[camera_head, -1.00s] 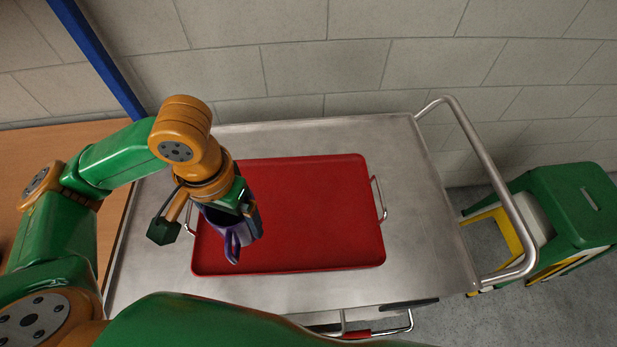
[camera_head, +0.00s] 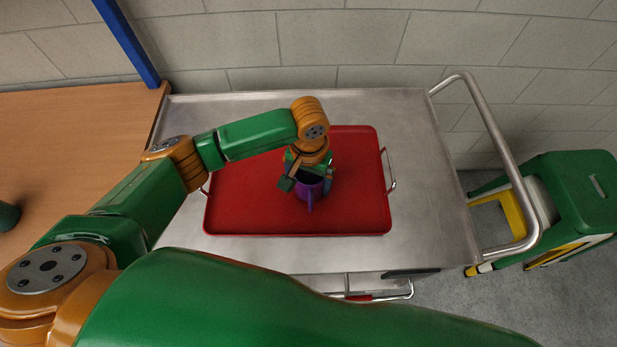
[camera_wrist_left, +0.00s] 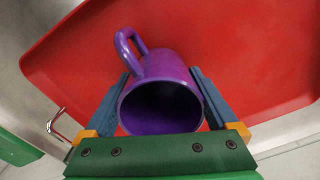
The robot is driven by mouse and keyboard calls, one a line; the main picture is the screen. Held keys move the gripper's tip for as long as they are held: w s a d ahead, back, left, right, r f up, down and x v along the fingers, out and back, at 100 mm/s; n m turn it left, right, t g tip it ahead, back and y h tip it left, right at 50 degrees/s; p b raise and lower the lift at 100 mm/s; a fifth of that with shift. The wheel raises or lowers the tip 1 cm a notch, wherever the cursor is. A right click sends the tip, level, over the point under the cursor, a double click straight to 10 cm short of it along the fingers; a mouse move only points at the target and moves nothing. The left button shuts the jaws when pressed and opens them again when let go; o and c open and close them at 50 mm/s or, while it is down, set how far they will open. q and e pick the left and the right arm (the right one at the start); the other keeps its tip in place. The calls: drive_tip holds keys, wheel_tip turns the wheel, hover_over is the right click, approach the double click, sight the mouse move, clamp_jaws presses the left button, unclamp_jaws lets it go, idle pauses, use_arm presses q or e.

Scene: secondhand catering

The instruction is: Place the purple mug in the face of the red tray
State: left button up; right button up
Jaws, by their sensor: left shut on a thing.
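The purple mug (camera_head: 309,190) is over the middle of the red tray (camera_head: 255,212), its handle toward the front. My left gripper (camera_head: 308,178) is shut on the mug from above. In the left wrist view the two blue fingers (camera_wrist_left: 162,100) lie on either side of the mug (camera_wrist_left: 160,85), with its open mouth facing the camera. The red tray (camera_wrist_left: 240,40) fills the ground behind it. I cannot tell whether the mug's base touches the tray. My right gripper is not in view.
The tray lies on a steel cart (camera_head: 425,190) with a tubular handle (camera_head: 505,150) at right. A wooden table (camera_head: 60,130) with a dark green object (camera_head: 8,215) is at left. Bare tray surrounds the mug.

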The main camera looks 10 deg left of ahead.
use_arm(q)
drive_tip(key=shift+f, duration=0.2)
drive_tip(key=o, duration=1.4)
drive_tip(key=shift+c, duration=0.2)
wheel_tip(320, 180, up, 12)
drive_tip(key=shift+r, duration=0.2)
